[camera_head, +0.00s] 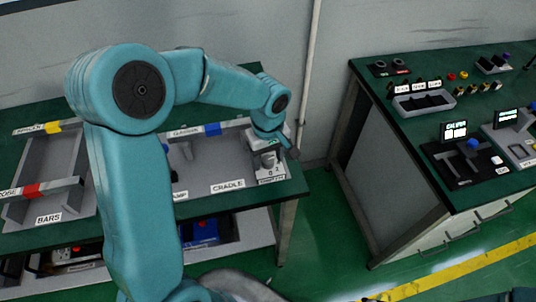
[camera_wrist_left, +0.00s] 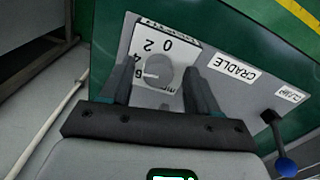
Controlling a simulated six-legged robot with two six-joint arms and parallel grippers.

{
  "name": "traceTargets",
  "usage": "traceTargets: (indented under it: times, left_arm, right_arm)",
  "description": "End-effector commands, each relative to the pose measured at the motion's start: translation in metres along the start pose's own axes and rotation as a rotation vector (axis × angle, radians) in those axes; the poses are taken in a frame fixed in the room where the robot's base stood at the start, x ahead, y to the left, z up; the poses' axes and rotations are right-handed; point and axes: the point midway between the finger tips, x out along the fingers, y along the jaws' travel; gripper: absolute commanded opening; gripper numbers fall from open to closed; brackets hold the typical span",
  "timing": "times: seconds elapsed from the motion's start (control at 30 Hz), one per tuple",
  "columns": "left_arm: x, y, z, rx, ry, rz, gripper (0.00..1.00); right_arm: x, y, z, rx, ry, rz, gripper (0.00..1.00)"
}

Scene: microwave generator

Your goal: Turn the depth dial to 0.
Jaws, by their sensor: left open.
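The depth dial is a round grey knob (camera_wrist_left: 159,75) on a white numbered plate (camera_wrist_left: 170,100), seen in the left wrist view. A light mark on the knob points left in that view, toward the 4 and 6 side and away from the 0. In the head view the dial (camera_head: 268,160) sits at the right end of the grey fixture by the CRADLE label. My left gripper (camera_wrist_left: 160,88) is open, with one finger on either side of the knob. Gaps show between fingers and knob; I cannot tell their height over the plate. My right gripper is not in view.
The grey cradle panel (camera_wrist_left: 222,90) lies beside the dial, with a blue-knobbed lever (camera_wrist_left: 285,166) farther right in the wrist view. A bars tray (camera_head: 75,208) stands at the left. A second bench (camera_head: 420,125) with controls stands at the right, across a floor gap.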

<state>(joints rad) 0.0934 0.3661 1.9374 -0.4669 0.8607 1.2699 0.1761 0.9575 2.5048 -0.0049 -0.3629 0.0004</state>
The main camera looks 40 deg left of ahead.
Motion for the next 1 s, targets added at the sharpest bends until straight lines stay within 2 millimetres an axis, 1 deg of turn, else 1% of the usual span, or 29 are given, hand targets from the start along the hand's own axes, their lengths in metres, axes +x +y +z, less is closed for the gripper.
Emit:
traceTargets:
  times: [0.17,0.2,0.27,0.3,0.37,0.57,0.73,0.87,1.0]
  left_arm:
    - [0.0004,0.0006,-0.0004,0.0,0.0,0.0,0.61]
    - [0.0003,0.0006,-0.0004,0.0,0.0,0.0,0.58]
    - [0.0002,0.0006,-0.0004,0.0,0.0,0.0,0.38]
    - [0.0002,0.0006,-0.0004,0.0,0.0,0.001,0.25]
    - [0.0001,0.0005,-0.0003,0.0,0.0,0.0,0.06]
    - [0.0001,0.0004,-0.0003,0.005,0.0,0.0,0.05]
    - [0.0005,0.0005,-0.0005,0.045,0.0,0.0,0.05]
    - [0.0008,0.0008,-0.0007,0.112,0.001,0.001,0.05]
    - [0.001,0.0009,-0.0008,0.219,0.002,0.002,0.05]
  right_arm:
    - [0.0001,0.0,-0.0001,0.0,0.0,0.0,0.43]
    - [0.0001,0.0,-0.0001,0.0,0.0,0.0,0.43]
    - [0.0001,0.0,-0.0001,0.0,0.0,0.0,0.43]
    - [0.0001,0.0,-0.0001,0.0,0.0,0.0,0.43]
    - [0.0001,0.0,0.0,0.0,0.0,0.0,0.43]
    - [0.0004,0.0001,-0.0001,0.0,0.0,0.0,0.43]
    - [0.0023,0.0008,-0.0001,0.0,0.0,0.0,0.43]
    - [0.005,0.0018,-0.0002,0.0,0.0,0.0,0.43]
    - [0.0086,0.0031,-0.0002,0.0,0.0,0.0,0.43]
